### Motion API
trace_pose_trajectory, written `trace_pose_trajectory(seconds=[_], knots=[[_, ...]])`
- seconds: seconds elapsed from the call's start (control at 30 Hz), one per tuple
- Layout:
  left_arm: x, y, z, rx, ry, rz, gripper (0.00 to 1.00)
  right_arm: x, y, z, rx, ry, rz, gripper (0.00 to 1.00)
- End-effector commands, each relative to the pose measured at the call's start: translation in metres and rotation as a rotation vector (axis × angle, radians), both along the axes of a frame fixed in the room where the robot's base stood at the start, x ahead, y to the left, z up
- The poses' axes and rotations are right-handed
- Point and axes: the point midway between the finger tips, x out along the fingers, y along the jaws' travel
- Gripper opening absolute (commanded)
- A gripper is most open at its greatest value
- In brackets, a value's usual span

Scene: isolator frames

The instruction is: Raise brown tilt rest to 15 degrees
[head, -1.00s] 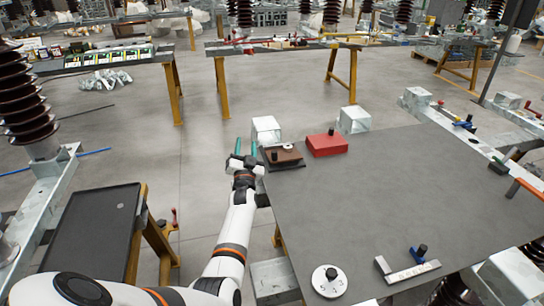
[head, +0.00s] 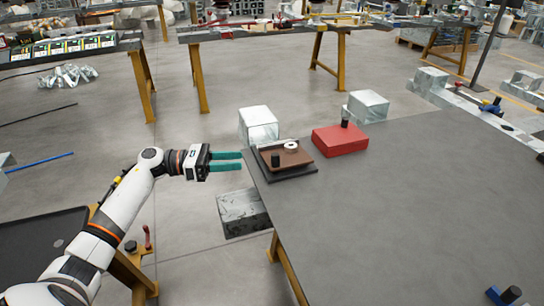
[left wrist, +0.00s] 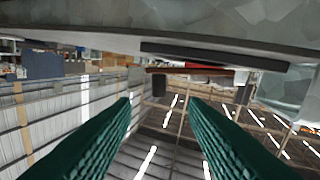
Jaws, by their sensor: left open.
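The brown tilt rest (head: 296,158) sits on a dark base plate (head: 293,174) at the table's left far corner. It carries a black knob (head: 275,160) and a pale ring (head: 291,146). Its plate looks nearly flat; I cannot read its exact angle. My left gripper (head: 241,161) is open and empty, just left of the rest and apart from it, its green fingers pointing right toward it. In the left wrist view, the base plate (left wrist: 214,56) and the knob (left wrist: 158,86) appear upside down beyond and between the fingers (left wrist: 160,105). My right gripper is out of view.
A red block (head: 340,141) with a black knob stands right of the rest. Two pale metal blocks (head: 259,123) (head: 367,106) stand behind. The grey tabletop (head: 410,200) is largely clear. A grey metal block (head: 243,212) lies below the table's left edge.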

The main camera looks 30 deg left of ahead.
Motion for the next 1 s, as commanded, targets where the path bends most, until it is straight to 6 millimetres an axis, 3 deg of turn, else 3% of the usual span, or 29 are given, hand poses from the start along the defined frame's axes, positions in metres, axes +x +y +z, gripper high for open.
trace_pose_trajectory(seconds=[0.5, 0.7, 1.0], knots=[[0.052, -0.079, 0.004, -0.009, -0.004, 0.001, 0.40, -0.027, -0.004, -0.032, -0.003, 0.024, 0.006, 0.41], [0.061, -0.092, 0.003, -0.009, -0.002, 0.004, 0.40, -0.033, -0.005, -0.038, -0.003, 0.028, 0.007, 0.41], [0.062, -0.094, 0.002, -0.008, -0.002, 0.004, 0.40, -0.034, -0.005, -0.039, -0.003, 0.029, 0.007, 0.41]])
